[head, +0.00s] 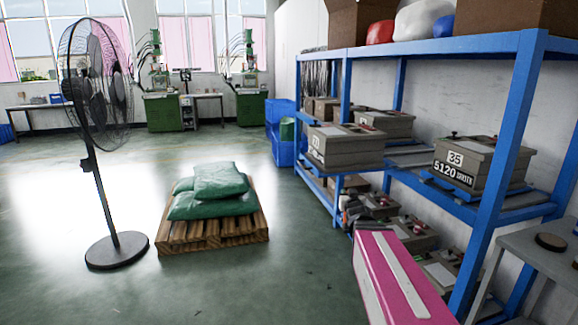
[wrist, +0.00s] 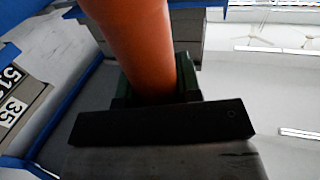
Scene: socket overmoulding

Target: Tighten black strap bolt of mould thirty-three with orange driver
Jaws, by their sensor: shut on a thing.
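In the wrist view my gripper (wrist: 157,88) is shut on the orange driver (wrist: 138,38). The driver's thick orange shaft or handle runs from the top edge down between dark green jaws, behind a black bar. Its tip is out of view. My gripper is not seen in the head view. No mould marked 33 can be read. The mould marked 35 (head: 470,163) sits on the blue rack at right, and its side label also shows in the wrist view (wrist: 14,108). A grey mould (head: 345,145) farther left on the rack has a label too slanted to read. No black strap bolt can be made out.
The blue rack (head: 490,190) fills the right, with several more moulds on its lower shelf. A grey stool or small table (head: 548,238) stands at front right. A pallet (head: 215,235) with green sacks and a fan (head: 117,250) stand on the floor, with clear floor around them.

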